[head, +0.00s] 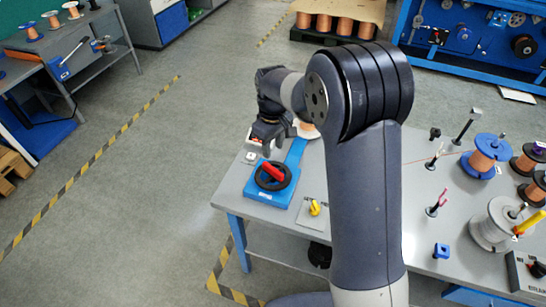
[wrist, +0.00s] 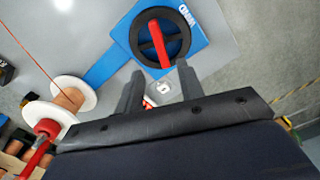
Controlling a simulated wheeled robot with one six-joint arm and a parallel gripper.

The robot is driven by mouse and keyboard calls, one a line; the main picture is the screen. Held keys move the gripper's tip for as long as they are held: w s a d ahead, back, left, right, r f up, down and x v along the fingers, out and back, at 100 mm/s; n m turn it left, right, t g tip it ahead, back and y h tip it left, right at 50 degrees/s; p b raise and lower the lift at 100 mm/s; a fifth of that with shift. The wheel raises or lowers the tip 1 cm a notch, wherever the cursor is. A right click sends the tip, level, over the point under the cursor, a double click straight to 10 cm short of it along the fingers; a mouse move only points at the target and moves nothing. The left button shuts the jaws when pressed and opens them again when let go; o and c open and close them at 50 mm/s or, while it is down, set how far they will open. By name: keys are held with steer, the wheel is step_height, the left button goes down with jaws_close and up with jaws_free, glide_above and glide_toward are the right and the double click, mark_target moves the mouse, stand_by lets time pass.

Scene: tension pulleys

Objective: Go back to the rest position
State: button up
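The winder carries a black handwheel with a red bar (head: 272,175), which also shows in the wrist view (wrist: 160,38) beyond the fingertips. My arm hides part of the table's middle.
A copper spool with white flanges (wrist: 68,99) stands beside the gripper. A yellow hook on a plate (head: 315,208) is right of the winder. Several spools and posts, including a blue-flanged spool (head: 484,157), crowd the table's right side.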

mark_target(273, 168)
steer(key=shift+r, duration=0.7)
step_height(273, 168, down, 11)
steer(key=shift+r+p, duration=0.2)
steer(key=shift+p, duration=0.35)
steer(key=shift+f+n+p, duration=0.1)
steer(key=shift+n+p, duration=0.6)
steer(key=shift+p, duration=0.15)
steer(key=shift+f, duration=0.1)
